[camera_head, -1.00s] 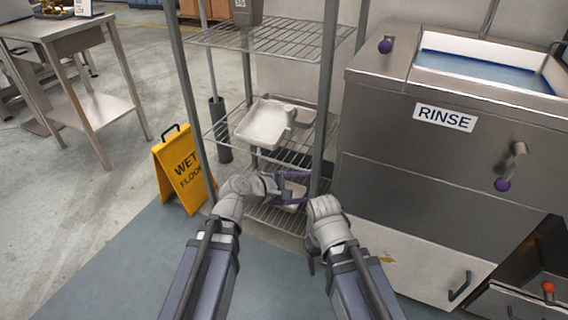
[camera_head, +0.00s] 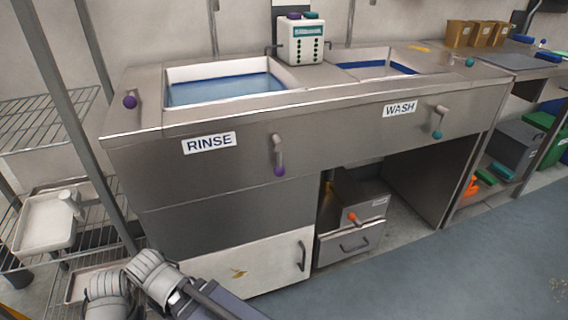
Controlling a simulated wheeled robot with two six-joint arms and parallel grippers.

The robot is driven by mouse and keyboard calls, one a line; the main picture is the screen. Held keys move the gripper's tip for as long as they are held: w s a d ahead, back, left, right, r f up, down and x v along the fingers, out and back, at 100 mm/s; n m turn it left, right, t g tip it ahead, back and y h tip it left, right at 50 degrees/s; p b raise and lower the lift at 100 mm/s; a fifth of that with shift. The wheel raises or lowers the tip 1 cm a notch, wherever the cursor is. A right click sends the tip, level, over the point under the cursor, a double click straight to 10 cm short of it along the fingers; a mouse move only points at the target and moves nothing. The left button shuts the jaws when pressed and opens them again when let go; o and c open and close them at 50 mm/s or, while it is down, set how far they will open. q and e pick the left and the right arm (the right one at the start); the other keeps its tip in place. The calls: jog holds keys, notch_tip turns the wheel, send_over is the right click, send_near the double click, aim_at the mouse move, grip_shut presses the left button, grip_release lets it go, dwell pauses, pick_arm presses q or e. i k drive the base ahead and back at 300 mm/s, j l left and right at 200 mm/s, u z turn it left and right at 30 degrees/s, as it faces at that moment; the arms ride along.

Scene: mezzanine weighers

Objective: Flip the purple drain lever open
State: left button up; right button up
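The purple drain lever (camera_head: 279,158) is on the front panel of the RINSE sink. Its grey handle hangs down and ends in a purple knob. A second purple knob (camera_head: 130,101) is on a small lever on the sink's top left corner. The wrist of my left arm (camera_head: 108,290) and the wrist of my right arm (camera_head: 152,274) are at the bottom left, in front of the wire rack. Both are well to the left of and below the drain lever, touching neither lever. The fingers of both grippers cannot be made out.
The RINSE basin (camera_head: 226,88) holds blue water. The WASH side has a teal-knobbed lever (camera_head: 437,122). A grey box with an orange-knobbed lever (camera_head: 352,217) stands under the counter. A wire rack (camera_head: 45,120) with a white tray (camera_head: 45,222) is at left. Floor at right is clear.

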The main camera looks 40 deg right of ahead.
aim_at(279, 159)
jog(key=z, duration=1.35)
jog(key=i+j+z, duration=0.3)
jog(key=i+j, duration=0.05)
jog(key=i, duration=0.05)
